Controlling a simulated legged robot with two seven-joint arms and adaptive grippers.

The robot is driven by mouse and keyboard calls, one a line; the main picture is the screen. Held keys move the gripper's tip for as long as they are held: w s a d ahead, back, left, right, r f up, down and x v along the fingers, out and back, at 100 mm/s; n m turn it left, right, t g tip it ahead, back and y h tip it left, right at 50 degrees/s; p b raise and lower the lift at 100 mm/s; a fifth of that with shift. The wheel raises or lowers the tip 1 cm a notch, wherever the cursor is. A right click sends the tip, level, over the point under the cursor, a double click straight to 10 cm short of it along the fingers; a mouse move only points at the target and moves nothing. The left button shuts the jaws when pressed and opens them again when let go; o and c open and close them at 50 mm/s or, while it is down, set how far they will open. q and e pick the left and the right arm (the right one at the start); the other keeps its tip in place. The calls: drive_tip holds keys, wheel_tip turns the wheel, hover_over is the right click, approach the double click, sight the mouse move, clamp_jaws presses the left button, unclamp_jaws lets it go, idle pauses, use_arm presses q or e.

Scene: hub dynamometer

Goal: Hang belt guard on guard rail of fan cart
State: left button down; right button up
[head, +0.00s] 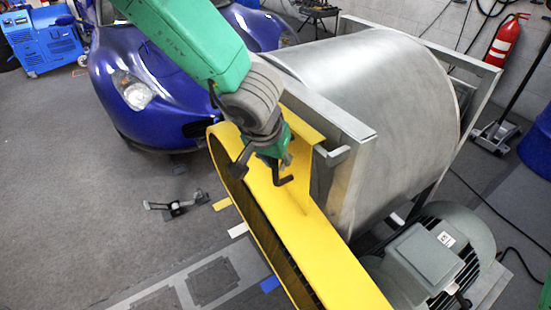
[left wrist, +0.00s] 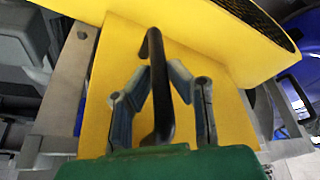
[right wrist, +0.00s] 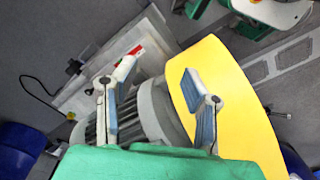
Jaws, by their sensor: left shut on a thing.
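The yellow belt guard (head: 318,240) lies along the near side of the fan cart (head: 365,85), a big metal drum in a grey frame. My left gripper (head: 270,170) is on the guard's black handle (left wrist: 160,85). In the left wrist view the fingers (left wrist: 165,100) are on both sides of that handle. The guard's upper end is beside the grey frame rail (head: 335,125); I cannot tell whether it rests on it. My right gripper (right wrist: 155,100) shows only in its wrist view, fingers apart, with the guard's rounded yellow end (right wrist: 225,85) beyond and beside its right finger.
A grey motor (head: 435,260) sits at the cart's lower right. A blue car (head: 170,85) stands behind at left. A small stand (head: 177,207) lies on the floor. A fire extinguisher (head: 504,42) hangs on the back wall. The floor at left is mostly open.

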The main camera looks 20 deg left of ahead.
use_arm(q)
drive_tip(key=shift+w+a+f, duration=0.1)
drive_tip(key=shift+a+f, duration=0.05)
drive_tip(key=shift+a, duration=0.2)
drive_tip(key=shift+d, duration=0.25)
drive_tip(key=c, duration=1.4)
unclamp_jaws()
drive_tip(key=shift+d, duration=0.3)
drive_tip(key=shift+s, duration=0.2)
drive_tip(key=shift+a+r, duration=0.3)
drive_tip(key=shift+a, duration=0.05)
drive_tip(key=v, duration=1.1)
drive_tip(key=s+a+f+y, duration=0.15)
drive_tip(key=a+f, duration=0.25)
drive_tip(key=f, duration=0.6)
drive_tip(key=s+a+f+y, duration=0.1)
drive_tip(key=s+a+f, duration=0.25)
drive_tip(key=f, duration=0.65)
drive_tip(key=s+a+f+g, duration=0.1)
drive_tip(key=s+f, duration=0.3)
drive_tip(key=s, duration=0.2)
drive_tip(key=s+a+f+g+h, duration=0.1)
drive_tip(key=s+a+f, duration=0.1)
drive_tip(key=s+f, duration=0.3)
drive_tip(key=s+a+f+g+h, duration=0.1)
drive_tip(key=s+f, duration=0.3)
drive_tip(key=s, duration=0.4)
drive_tip(key=shift+s+a+f+g, duration=0.1)
drive_tip(key=shift+a+f+g, duration=0.05)
drive_tip(key=shift+f+g, duration=0.2)
